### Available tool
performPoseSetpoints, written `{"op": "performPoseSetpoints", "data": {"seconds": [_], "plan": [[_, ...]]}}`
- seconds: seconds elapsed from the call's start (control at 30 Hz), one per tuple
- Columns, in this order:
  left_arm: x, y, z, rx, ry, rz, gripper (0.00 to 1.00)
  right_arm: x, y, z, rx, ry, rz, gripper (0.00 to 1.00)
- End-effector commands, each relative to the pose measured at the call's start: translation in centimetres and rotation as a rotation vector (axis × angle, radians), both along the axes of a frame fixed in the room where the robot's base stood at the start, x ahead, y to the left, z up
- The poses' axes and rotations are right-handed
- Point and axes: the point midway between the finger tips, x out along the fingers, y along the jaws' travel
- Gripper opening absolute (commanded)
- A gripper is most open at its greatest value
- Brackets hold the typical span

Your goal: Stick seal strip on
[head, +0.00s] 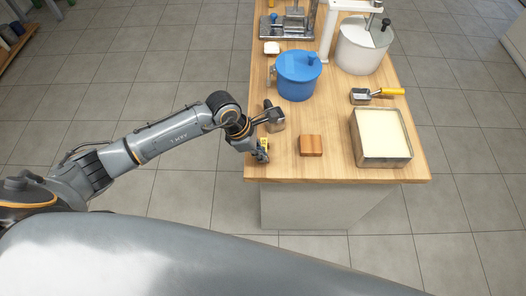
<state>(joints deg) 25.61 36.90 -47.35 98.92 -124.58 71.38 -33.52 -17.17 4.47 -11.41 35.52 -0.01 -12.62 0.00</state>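My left gripper (266,134) is at the left edge of the wooden table (340,173), near its front corner. Its fingers look spread apart. A small yellow thing (264,146) shows by the lower finger; I cannot tell whether it is a seal strip or part of the gripper. A small dark metallic piece (276,121) shows by the upper finger, partly hidden. A small brown wooden block (311,146) sits to the right, apart from the gripper. I cannot make out a seal strip for certain. My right gripper is not in view.
A blue lidded pot (296,77) stands behind the gripper. A metal tray with cream contents (353,142) stands at the right front. A yellow-handled tool (388,92) lies behind it. A white bucket (362,48) and a metal stand (289,24) are farther back.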

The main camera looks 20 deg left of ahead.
Motion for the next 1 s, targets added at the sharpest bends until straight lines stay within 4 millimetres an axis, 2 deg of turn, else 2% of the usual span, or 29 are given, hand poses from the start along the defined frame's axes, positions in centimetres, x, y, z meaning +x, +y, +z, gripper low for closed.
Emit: {"op": "performPoseSetpoints", "data": {"seconds": [1.0], "plan": [[0.0,0.0,6.4,0.000,0.000,-0.001,0.00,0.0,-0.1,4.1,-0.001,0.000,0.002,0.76]]}}
